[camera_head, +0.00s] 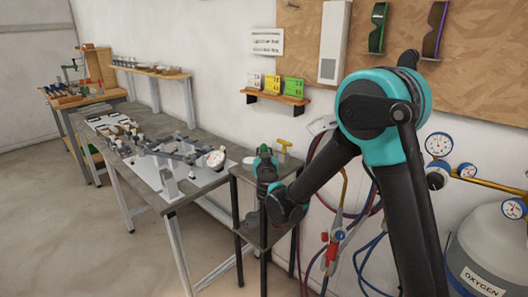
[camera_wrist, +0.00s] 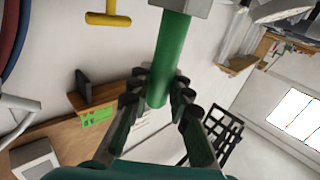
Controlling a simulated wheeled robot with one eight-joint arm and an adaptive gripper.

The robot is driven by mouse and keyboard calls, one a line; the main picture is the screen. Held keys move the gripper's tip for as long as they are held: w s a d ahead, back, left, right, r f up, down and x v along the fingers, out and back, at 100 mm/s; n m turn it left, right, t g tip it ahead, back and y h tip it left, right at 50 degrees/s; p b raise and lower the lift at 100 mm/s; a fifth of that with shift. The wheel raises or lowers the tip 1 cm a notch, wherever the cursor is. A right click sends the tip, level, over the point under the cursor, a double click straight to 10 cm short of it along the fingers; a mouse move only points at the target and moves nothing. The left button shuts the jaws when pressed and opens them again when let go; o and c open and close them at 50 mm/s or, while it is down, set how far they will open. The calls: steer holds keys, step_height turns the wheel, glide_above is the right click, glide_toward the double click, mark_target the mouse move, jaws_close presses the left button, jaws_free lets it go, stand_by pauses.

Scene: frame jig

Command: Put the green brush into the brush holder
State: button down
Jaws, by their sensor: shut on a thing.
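The green brush shows in the wrist view as a green cylindrical handle (camera_wrist: 170,55) with a grey block-like end (camera_wrist: 188,6) at the top edge. My gripper (camera_wrist: 159,88) is shut on the handle, with dark fingers on both sides of it. In the head view my gripper (camera_head: 265,168) is over the small dark side table (camera_head: 246,172), and a bit of green (camera_head: 264,148) shows at its top. I cannot clearly make out the brush holder in either view.
A yellow T-shaped handle (camera_head: 284,144) stands just right of my gripper. The long workbench (camera_head: 190,190) with metal jig parts is to the left. The wall shelf (camera_head: 274,98) is behind; hoses (camera_head: 335,225) and an oxygen cylinder (camera_head: 490,250) are right.

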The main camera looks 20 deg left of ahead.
steer(key=shift+f, duration=0.1)
steer(key=c, duration=1.3)
jaws_free()
steer(key=v, duration=1.2)
